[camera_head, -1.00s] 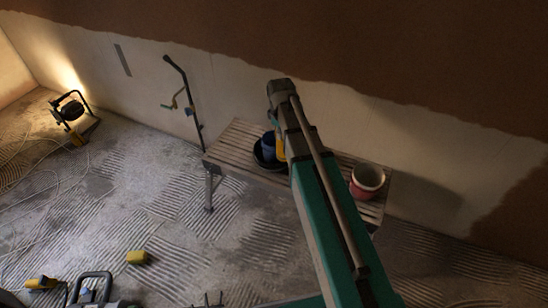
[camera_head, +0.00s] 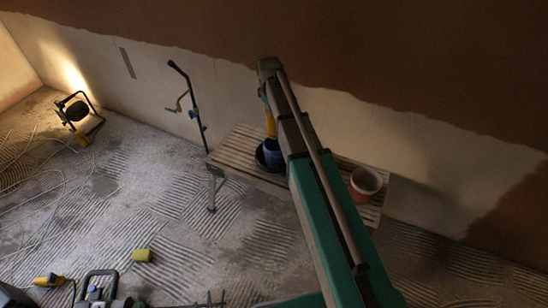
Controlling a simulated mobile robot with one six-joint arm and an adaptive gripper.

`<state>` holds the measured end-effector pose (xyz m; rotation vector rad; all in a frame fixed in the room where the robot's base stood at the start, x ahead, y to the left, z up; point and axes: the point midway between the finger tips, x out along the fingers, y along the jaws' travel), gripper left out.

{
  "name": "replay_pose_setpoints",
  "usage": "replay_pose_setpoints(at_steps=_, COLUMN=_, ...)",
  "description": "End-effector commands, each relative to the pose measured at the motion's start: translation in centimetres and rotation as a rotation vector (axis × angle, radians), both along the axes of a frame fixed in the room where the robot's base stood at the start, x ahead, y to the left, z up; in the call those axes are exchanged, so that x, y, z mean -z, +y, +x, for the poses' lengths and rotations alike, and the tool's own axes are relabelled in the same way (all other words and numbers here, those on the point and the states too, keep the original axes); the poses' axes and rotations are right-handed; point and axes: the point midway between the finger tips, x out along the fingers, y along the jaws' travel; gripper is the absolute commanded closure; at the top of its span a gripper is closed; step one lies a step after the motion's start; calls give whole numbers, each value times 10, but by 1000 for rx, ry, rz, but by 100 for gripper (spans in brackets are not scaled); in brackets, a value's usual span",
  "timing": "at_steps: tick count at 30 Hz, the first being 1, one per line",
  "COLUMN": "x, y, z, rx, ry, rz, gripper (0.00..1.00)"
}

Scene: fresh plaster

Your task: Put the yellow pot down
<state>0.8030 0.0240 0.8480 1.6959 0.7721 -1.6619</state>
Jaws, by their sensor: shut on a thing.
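The yellow pot (camera_head: 270,123) shows as a narrow strip at the left edge of my arm, and my arm hides the rest of it. My gripper (camera_head: 265,101) is mostly hidden behind my arm and is shut on the yellow pot. In the picture, the pot is just above a blue cup-like thing (camera_head: 272,147) on the slatted bench (camera_head: 232,149). I cannot tell the gap between the pot and what is under it.
A dark round tub (camera_head: 262,162) is around or beside the blue thing on the bench. Bare slats show at the left end. A yellow block (camera_head: 142,255) lies on the floor.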

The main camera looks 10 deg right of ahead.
Motion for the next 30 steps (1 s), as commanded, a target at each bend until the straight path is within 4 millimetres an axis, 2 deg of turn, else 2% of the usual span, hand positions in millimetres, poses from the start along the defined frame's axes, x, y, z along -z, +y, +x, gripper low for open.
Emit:
replay_pose_setpoints(at_steps=8, x=21, y=-1, z=0, rx=1, ry=0, rz=0, gripper=100)
replay_pose_setpoints(at_steps=30, x=95, y=-2, z=0, rx=2, ry=0, rz=0, gripper=100)
